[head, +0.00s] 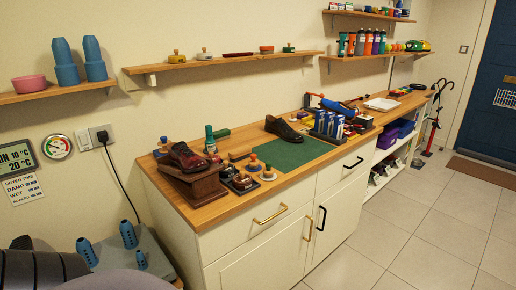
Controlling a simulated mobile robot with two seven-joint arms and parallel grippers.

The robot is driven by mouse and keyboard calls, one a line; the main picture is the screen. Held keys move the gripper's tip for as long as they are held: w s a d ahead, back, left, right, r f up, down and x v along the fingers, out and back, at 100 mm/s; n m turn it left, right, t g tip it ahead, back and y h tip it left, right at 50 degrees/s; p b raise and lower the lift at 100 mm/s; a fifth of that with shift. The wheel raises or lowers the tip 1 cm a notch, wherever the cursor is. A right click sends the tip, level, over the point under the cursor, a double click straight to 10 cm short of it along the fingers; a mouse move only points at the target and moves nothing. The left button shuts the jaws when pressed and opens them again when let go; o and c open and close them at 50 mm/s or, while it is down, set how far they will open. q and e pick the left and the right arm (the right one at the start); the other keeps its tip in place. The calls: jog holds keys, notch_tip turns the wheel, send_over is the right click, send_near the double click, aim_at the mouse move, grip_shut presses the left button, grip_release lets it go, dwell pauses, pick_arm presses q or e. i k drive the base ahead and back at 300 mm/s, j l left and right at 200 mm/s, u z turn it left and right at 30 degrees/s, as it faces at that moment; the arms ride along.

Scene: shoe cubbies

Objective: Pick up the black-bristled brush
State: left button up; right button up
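I cannot make out for certain which item is the black-bristled brush. On the long wall shelf (220,61) stand several small items that look like brushes or tins, among them a flat dark red one (238,54). On the wooden counter (222,208), a small tan block (239,154) that may be a brush lies left of the green mat (290,156). Dark round items with knobs (243,182) sit in front of it. Bristles are too small to see. Neither of my grippers is in view.
A brown shoe (186,157) rests on a wooden stand at the counter's left end. A dark shoe (283,129) stands at the mat's back edge. Blue-and-white boxes (328,124) stand right of the mat. The tiled floor (410,235) before the cabinet is clear.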

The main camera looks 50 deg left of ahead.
aim_at(235, 156)
jog(key=i, duration=2.4)
jog(key=i+u, duration=0.2)
jog(key=u, duration=0.25)
jog(key=i+l+u, duration=0.1)
jog(key=u, duration=0.35)
jog(key=i+u, duration=0.1)
jog(key=u, duration=1.2)
